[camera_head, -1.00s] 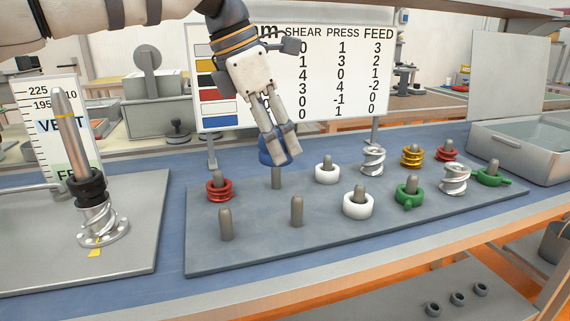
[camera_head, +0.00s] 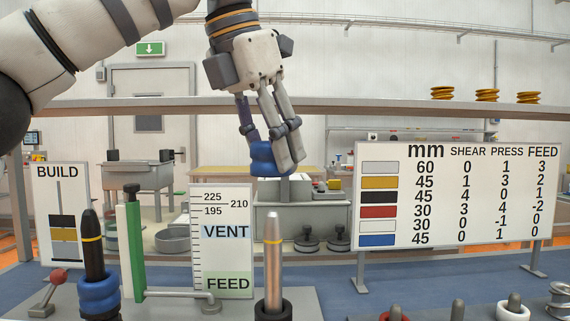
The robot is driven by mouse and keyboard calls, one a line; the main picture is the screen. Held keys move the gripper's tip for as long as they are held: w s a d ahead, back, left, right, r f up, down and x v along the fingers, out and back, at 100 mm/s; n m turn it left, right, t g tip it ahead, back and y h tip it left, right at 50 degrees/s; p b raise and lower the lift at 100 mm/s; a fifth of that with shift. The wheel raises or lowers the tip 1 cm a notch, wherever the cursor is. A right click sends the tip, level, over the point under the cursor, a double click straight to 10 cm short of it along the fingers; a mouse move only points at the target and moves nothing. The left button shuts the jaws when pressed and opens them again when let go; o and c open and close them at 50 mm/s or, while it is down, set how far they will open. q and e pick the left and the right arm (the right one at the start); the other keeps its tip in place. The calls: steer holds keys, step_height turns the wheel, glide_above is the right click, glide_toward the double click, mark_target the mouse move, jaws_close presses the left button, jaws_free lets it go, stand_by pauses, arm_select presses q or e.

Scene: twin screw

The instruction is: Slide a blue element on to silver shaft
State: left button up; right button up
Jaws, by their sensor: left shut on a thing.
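My left gripper (camera_head: 270,138) points down in the head view and is shut on a blue element (camera_head: 271,160). The element is held in the air above the silver shaft (camera_head: 274,262), in line with its tip in the picture, with a clear gap between them. I cannot tell how well they line up in depth. The shaft stands upright with a yellow band near its top. A black element (camera_head: 273,306) sits around it low down, at the bottom edge of the picture. My right gripper is not in view.
Left of the silver shaft, a black shaft (camera_head: 91,235) carries another blue element (camera_head: 98,292). A VENT/FEED scale board (camera_head: 222,268) and a green post (camera_head: 133,245) stand between the shafts. A values sign (camera_head: 445,197) stands right. Parts of the peg board show at bottom right.

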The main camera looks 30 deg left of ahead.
mark_target(273, 211)
arm_select(q)
steer(key=shift+d+f, duration=0.2)
steer(key=shift+f, duration=0.8)
steer(key=shift+w+a+f+b, duration=0.1)
steer(key=shift+w+f+b, duration=0.1)
steer(key=shift+f+b, duration=0.45)
steer(key=shift+f, duration=0.6)
steer(key=shift+s+f, duration=0.15)
steer(key=shift+s, duration=0.05)
steer(key=shift+s+f+p, duration=0.1)
steer(key=shift+f+p, duration=0.3)
steer(key=shift+f, duration=0.75)
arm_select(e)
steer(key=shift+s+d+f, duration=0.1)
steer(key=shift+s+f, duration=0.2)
